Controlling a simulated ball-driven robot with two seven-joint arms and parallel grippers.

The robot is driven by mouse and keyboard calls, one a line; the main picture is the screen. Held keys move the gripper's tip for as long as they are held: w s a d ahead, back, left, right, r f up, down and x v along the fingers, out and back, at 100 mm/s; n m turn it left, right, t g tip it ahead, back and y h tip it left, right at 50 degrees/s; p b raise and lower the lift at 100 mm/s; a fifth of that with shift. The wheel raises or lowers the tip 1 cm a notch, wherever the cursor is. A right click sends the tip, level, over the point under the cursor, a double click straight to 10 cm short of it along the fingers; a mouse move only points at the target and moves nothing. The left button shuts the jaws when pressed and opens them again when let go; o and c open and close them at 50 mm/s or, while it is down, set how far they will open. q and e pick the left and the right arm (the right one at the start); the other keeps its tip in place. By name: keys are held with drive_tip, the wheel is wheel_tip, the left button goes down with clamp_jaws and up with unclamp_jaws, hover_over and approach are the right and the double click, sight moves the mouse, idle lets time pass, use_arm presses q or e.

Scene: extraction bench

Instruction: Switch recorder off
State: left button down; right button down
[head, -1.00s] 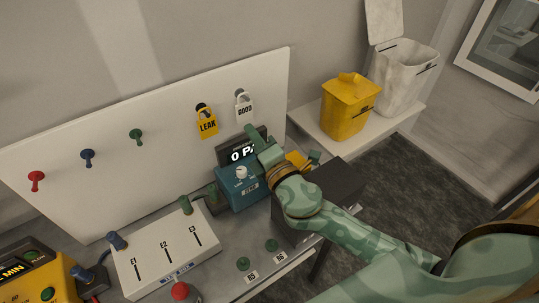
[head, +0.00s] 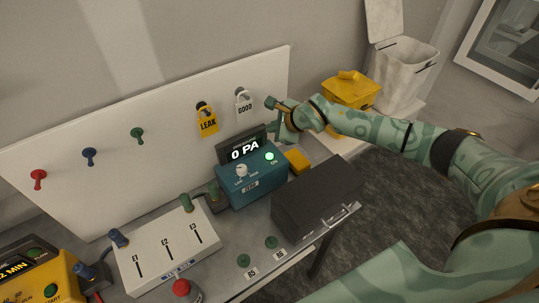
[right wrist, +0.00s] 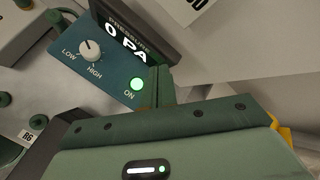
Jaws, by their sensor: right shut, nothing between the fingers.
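A teal box (head: 238,190) with a dark display (head: 244,150) reading "0 PA" stands on the bench against the white board; no label naming a recorder is readable. Its round ON button (head: 269,156) glows green and also shows lit in the right wrist view (right wrist: 137,84). A white LOW/HIGH knob (right wrist: 90,50) sits left of the button. My right gripper (head: 274,130) is shut and empty, near the display's right edge. In the right wrist view its fingertips (right wrist: 160,72) appear just right of the button; I cannot tell whether they touch anything. My left gripper is out of view.
A dark box (head: 310,200) with a handle stands right of the teal box. A small yellow block (head: 296,160) lies behind it. A white E1–E3 unit (head: 165,250) is at left. LEAK (head: 208,124) and GOOD (head: 244,105) tags hang on the board.

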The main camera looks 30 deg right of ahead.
sight(272, 157)
drive_tip(key=shift+f, duration=0.15)
wheel_tip(272, 157, down, 9)
drive_tip(key=b, duration=0.6)
drive_tip(key=shift+a+r+b, duration=0.1)
drive_tip(key=shift+r+b, duration=0.1)
drive_tip(key=shift+b, duration=0.2)
idle(1.4)
drive_tip(key=shift+f, duration=0.35)
drive_tip(key=shift+f+b, duration=0.4)
drive_tip(key=shift+b, duration=0.15)
idle(0.5)
drive_tip(key=shift+r, duration=0.1)
drive_tip(key=shift+r+p, duration=0.7)
drive_tip(key=shift+r, duration=0.05)
